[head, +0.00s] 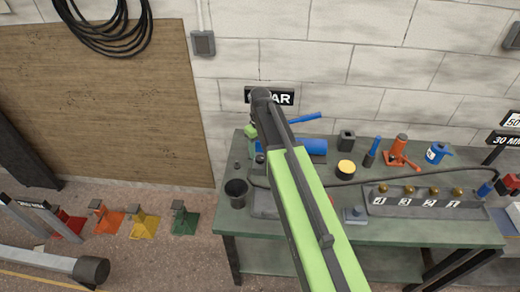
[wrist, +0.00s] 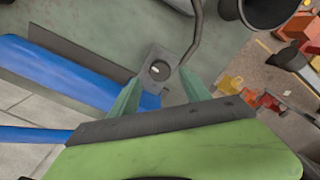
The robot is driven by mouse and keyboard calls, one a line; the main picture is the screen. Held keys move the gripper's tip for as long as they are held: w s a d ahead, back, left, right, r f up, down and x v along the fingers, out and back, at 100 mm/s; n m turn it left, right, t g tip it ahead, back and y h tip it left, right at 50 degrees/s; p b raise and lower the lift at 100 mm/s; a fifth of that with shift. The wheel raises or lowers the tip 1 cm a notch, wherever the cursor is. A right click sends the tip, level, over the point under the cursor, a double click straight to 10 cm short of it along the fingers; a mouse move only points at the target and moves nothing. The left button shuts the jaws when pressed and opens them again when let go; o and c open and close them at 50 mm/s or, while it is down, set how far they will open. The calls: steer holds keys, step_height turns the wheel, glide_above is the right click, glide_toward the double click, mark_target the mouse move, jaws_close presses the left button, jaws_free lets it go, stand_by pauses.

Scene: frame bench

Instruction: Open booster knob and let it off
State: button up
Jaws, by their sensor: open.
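I cannot tell for sure which part is the booster knob. My gripper (wrist: 160,76) is open, with its two green fingers apart. A small grey plate with a dark round opening (wrist: 159,71) shows between the fingertips; I see no contact. A blue cylinder (head: 313,146) lies on the bench, with a blue bar (head: 304,118) above it; the cylinder also shows in the wrist view (wrist: 62,72). In the head view my gripper (head: 250,131) is at the bench's back left, partly hidden by my arm. A red part (head: 331,199) peeks out beside my arm.
A dark cup (head: 236,192) stands at the bench's left edge. A grey block (head: 425,207) numbered 4 to 1 carries several brass knobs. An orange jack (head: 400,155) and a blue can (head: 437,152) stand at the back.

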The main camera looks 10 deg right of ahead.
mark_target(260, 158)
step_height(260, 158, up, 14)
steer(key=p, duration=1.1)
steer(key=shift+f+p, duration=0.25)
steer(key=shift+p, duration=0.15)
steer(key=s+f+m+b, duration=0.2)
steer(key=s+f+b, duration=0.2)
steer(key=s, duration=0.3)
steer(key=s+f+m+b, duration=0.2)
steer(key=s+f+b, duration=0.2)
steer(key=s, duration=0.3)
steer(key=shift+s+a+f+m+b, duration=0.2)
steer(key=shift+a+f+m+b, duration=0.1)
steer(key=shift+a+m, duration=0.1)
